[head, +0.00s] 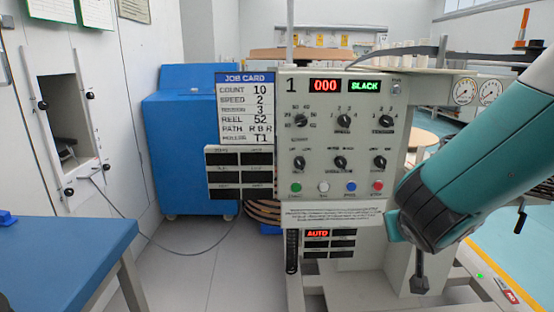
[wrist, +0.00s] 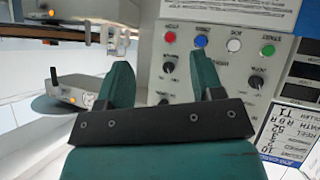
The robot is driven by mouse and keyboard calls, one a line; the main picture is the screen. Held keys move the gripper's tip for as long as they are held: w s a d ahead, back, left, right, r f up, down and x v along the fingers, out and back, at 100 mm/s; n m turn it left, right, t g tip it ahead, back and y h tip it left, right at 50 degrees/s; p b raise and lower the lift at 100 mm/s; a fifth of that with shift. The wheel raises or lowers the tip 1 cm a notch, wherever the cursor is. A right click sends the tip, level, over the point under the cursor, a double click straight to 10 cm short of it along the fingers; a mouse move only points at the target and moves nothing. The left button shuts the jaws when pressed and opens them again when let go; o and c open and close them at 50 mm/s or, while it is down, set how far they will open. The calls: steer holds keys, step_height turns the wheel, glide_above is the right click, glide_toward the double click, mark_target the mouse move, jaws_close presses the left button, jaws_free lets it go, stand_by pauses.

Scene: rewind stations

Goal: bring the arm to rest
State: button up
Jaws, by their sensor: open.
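My arm (head: 480,165), teal and dark grey, reaches in from the right of the head view, in front of the right side of the rewind station panel (head: 335,95). My gripper (wrist: 160,70) shows in the wrist view with its two green fingers apart and nothing between them. The panel's buttons and knobs lie beyond the fingers, upside down in that view. In the head view the fingers cannot be made out clearly. The panel reads station 1, a red "000" and a green "SLACK" display (head: 364,86). A lower display (head: 317,233) reads "AUTO".
A job card (head: 246,110) hangs left of the panel. A blue cabinet (head: 185,150) stands behind it. A blue table (head: 65,255) fills the lower left. Two gauges (head: 477,91) sit at the upper right, near my arm.

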steer(key=s+a+r+n+g+y, duration=0.2)
steer(key=s+a+n+g+y, duration=0.25)
steer(key=s, duration=0.75)
steer(key=s+a+r+n+g+y, duration=0.25)
steer(key=s+a+g+y, duration=0.35)
steer(key=s, duration=0.5)
step_height(320, 180, up, 25)
steer(key=s+a+h+p, duration=0.1)
steer(key=s+h+p, duration=0.1)
steer(key=p, duration=2.2)
steer(key=shift+r+p, duration=0.2)
steer(key=shift+p, duration=0.2)
